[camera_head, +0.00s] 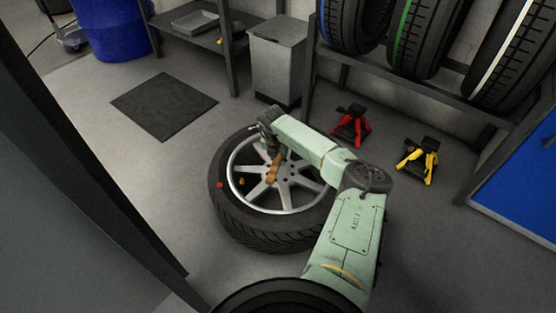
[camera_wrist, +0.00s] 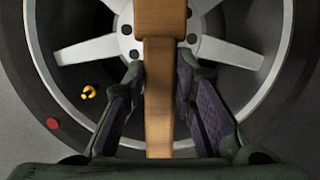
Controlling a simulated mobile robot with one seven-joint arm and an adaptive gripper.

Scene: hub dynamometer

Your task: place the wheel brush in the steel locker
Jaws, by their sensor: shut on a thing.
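The wheel brush (camera_head: 273,171), with a brown wooden handle, is held over the wheel lying on the floor. My gripper (camera_head: 272,152) is shut on it. In the wrist view the handle (camera_wrist: 158,110) runs between the two fingers of my gripper (camera_wrist: 161,68), and its wider part reaches the top edge. Its bristles are not clear in either view. A large grey panel with a dark upright edge (camera_head: 70,240) stands close at the left. I cannot tell if it is the steel locker; no locker opening shows.
The tyred wheel (camera_head: 262,237) lies flat below my gripper, with a small yellow item and a red one on it. Red (camera_head: 351,125) and yellow (camera_head: 418,160) jack stands are to the right. A grey bin (camera_head: 278,62) and tyre rack stand behind. Floor around the black mat (camera_head: 164,105) is clear.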

